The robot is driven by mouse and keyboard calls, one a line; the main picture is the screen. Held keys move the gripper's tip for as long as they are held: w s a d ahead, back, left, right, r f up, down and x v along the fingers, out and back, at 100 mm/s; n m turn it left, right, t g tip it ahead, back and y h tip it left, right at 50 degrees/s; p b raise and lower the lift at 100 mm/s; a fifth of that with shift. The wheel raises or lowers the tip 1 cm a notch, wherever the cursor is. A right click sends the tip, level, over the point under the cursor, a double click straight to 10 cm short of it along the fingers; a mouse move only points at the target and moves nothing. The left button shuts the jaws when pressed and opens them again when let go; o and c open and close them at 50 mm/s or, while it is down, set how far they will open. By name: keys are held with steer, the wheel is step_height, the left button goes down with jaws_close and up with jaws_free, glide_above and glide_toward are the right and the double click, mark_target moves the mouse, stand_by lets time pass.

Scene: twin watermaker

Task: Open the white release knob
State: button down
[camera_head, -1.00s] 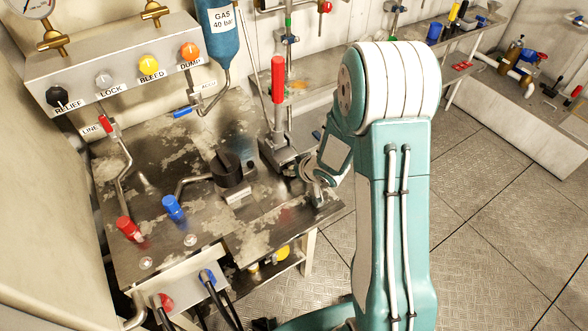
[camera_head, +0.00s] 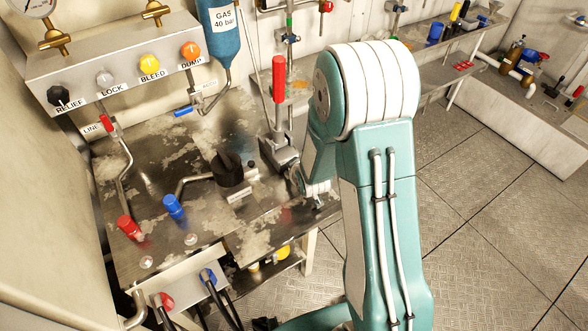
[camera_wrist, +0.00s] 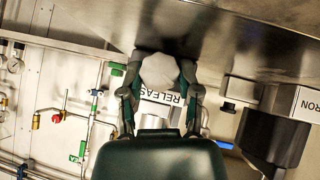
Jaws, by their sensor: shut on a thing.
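The white release knob (camera_wrist: 159,72) shows in the wrist view at the top middle, just beside a white label (camera_wrist: 160,97) reading "RELEAS", its end covered by a finger. My gripper (camera_wrist: 161,64) has one finger on each side of the knob and is shut on it. The knob looks faceted; whether it is turned cannot be told. In the head view, the end of my arm is at the right edge of the metal bench (camera_head: 135,265), where my own arm hides the knob and fingers.
A red-handled lever (camera_head: 279,80) stands upright near my wrist. A dark round part (camera_head: 229,170) sits on the bench. A panel (camera_head: 110,62) with several coloured knobs is at the back left. In the wrist view, a dark cylinder (camera_wrist: 270,135) is right of my gripper. Open floor lies right.

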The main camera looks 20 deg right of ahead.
stand_by(0.3)
steer(key=shift+c, duration=1.5)
jaws_free()
steer(key=shift+a, duration=0.1)
steer(key=v, duration=1.1)
steer(key=shift+s+r, duration=0.25)
steer(key=shift+s, duration=0.05)
